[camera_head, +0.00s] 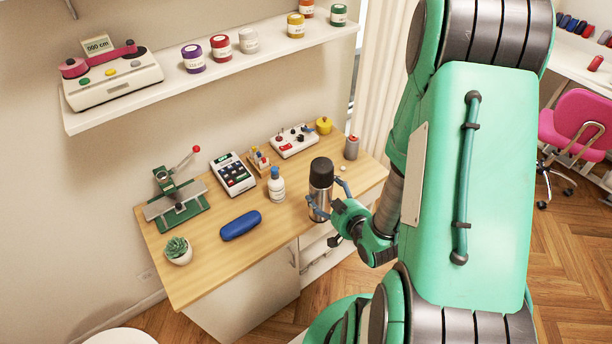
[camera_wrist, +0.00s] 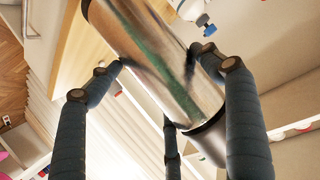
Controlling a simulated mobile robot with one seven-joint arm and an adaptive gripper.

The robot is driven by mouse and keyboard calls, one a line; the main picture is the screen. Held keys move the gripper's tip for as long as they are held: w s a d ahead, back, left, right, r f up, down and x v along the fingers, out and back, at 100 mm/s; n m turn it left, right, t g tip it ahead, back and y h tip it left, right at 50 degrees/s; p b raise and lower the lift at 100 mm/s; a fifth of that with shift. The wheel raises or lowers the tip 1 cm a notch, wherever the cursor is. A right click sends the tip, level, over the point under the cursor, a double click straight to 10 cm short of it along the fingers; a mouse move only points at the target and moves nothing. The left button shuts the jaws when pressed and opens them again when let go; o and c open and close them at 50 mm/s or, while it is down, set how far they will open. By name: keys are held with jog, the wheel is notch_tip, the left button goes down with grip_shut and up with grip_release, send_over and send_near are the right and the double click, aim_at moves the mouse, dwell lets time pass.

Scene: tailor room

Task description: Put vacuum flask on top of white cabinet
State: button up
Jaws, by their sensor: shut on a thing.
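The vacuum flask (camera_head: 320,188) has a silver body and a black top. In the head view it is upright at the front edge of the wooden desktop; I cannot tell if its base touches the wood. My gripper (camera_head: 325,198) is shut around the flask's body from the right. In the wrist view the shiny flask (camera_wrist: 150,50) runs diagonally between the fingers of my gripper (camera_wrist: 163,64), its dark end at lower right. White cabinet fronts (camera_head: 250,303) show below the desktop. I cannot tell whether these are the white cabinet named.
On the desktop (camera_head: 205,262) stand a white bottle (camera_head: 276,186), blue case (camera_head: 240,225), potted succulent (camera_head: 179,251), calculator-like device (camera_head: 233,175) and green press (camera_head: 176,199). A red-topped grey container (camera_head: 351,148) is right of the flask. A shelf (camera_head: 200,80) hangs above.

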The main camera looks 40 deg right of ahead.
jog(key=w+d+f+b, duration=0.1)
jog(key=w+d, duration=0.5)
jog(key=w, duration=0.6)
jog(key=shift+w, duration=0.2)
jog(key=shift+f+b, duration=0.55)
jog(key=shift+f, duration=1.45)
jog(key=o, duration=1.5)
jog(key=shift+c, duration=0.2)
jog(key=p+v, duration=0.1)
jog(key=v, duration=1.1)
jog(key=shift+p, duration=0.4)
